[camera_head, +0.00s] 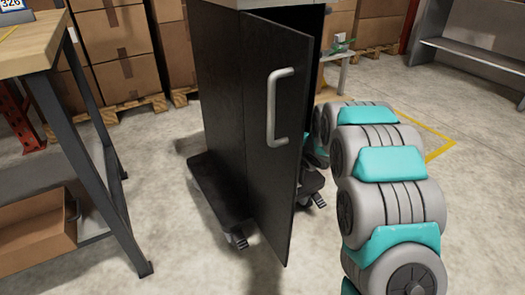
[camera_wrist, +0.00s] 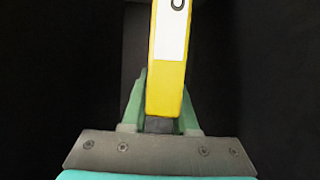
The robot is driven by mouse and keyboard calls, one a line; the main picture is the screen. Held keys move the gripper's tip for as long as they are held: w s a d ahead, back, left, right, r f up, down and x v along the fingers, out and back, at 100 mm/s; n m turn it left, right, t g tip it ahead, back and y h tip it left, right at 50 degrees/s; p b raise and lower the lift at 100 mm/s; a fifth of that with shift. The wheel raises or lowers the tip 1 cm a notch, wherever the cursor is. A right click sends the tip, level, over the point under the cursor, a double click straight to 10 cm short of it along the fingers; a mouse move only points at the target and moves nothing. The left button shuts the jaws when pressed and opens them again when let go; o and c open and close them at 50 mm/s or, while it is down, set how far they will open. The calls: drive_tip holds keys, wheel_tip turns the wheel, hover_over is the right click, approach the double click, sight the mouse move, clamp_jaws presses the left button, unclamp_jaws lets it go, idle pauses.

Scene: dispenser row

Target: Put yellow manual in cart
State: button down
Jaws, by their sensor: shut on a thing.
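The yellow manual (camera_wrist: 167,90) stands edge-on in the wrist view, with a white label on its spine. My gripper (camera_wrist: 160,122) is shut on it, with a green finger on each side. Around it the wrist view is nearly all dark. In the head view the black cart (camera_head: 222,100) stands on casters, with its door (camera_head: 278,120) partly open toward me. My arm reaches behind the open door on the right side. The door hides my gripper and the manual there, and the cart's inside cannot be seen in the head view.
A workbench (camera_head: 30,50) with a wooden top stands at the left, with a cardboard box (camera_head: 38,232) on its lower shelf. Stacked boxes on pallets (camera_head: 118,50) line the back. A grey bench (camera_head: 480,50) is at the far right. The floor in front is clear.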

wheel_tip(320, 180, down, 4)
drive_tip(key=shift+r+b, duration=0.1)
drive_tip(key=shift+b, duration=0.3)
drive_tip(key=c, duration=0.7)
unclamp_jaws()
drive_tip(key=p+v, duration=0.1)
drive_tip(key=v, duration=1.1)
drive_tip(key=shift+d+p, duration=0.1)
drive_tip(key=shift+p, duration=0.2)
